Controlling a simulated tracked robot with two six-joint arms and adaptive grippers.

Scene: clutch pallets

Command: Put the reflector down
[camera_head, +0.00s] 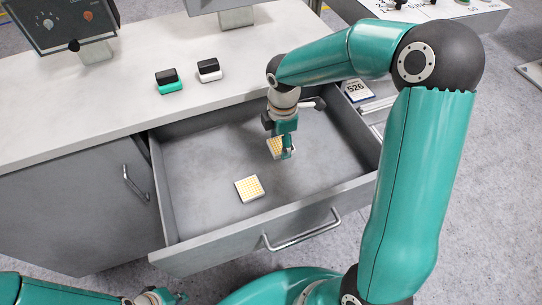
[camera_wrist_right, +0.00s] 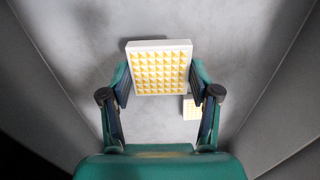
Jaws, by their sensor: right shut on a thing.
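A white square reflector with a yellow grid face (camera_head: 273,149) is held by my right gripper (camera_head: 284,150) inside the open drawer (camera_head: 195,205). In the right wrist view the same reflector (camera_wrist_right: 160,68) sits between the two fingers of my right gripper (camera_wrist_right: 160,82), which are shut on its sides. A second, similar reflector (camera_head: 249,188) lies on the drawer floor nearer the front; it shows partly hidden behind the held one in the wrist view (camera_wrist_right: 191,110). The exact gap under the held reflector is unclear. My left gripper (camera_head: 160,297) is at the bottom edge, partly cut off, away from the drawer.
The drawer's side walls stand close on both sides, and its front has a bar handle (camera_head: 300,232). On the counter (camera_head: 110,105) are a green-and-black item (camera_head: 169,82) and a white-and-black item (camera_head: 209,71). The drawer's left floor area is clear.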

